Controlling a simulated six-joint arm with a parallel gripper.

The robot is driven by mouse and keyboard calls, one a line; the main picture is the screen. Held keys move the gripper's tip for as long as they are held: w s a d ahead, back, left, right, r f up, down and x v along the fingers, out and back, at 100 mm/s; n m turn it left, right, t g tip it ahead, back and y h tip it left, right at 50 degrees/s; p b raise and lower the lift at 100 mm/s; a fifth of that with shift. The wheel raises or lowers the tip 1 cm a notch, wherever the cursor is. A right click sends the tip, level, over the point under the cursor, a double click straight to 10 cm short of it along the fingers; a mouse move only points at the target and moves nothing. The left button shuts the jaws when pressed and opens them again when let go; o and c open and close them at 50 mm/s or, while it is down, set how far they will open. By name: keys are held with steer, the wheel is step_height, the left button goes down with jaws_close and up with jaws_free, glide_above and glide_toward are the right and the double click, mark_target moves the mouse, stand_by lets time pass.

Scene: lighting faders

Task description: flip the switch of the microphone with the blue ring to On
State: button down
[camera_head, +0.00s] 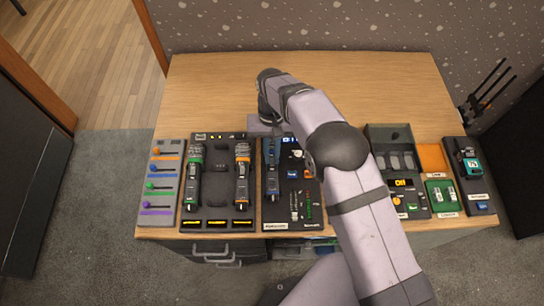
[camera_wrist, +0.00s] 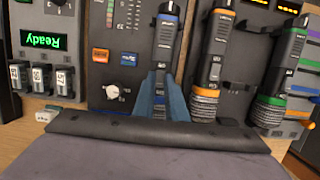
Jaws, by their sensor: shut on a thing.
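The microphone with the blue ring (camera_wrist: 166,45) lies on a dark panel in the wrist view, with the ring at its top end there. It also shows in the head view (camera_head: 273,172), left of my arm. My gripper (camera_wrist: 161,92) has its blue-grey fingers on both sides of the microphone's narrow lower body, shut on it. The switch and its position are too small to tell. The microphones with the orange ring (camera_wrist: 213,55) and the green ring (camera_wrist: 288,65) lie to its right in the wrist view.
A panel with coloured sliders (camera_head: 162,185) is at the left end of the table (camera_head: 215,80). A knob (camera_wrist: 112,92) and small buttons sit close left of my gripper in the wrist view. More devices stand at the right. The table's back is clear.

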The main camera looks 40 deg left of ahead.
mark_target(272, 156)
stand_by(0.4)
steer(key=c, duration=1.8)
jaws_free()
steer(key=b+v, duration=0.2)
steer(key=v, duration=0.5)
steer(key=shift+w+b, duration=0.15)
steer(key=shift+b, duration=0.15)
steer(key=shift+a+r, duration=0.1)
steer(key=shift+r, duration=0.05)
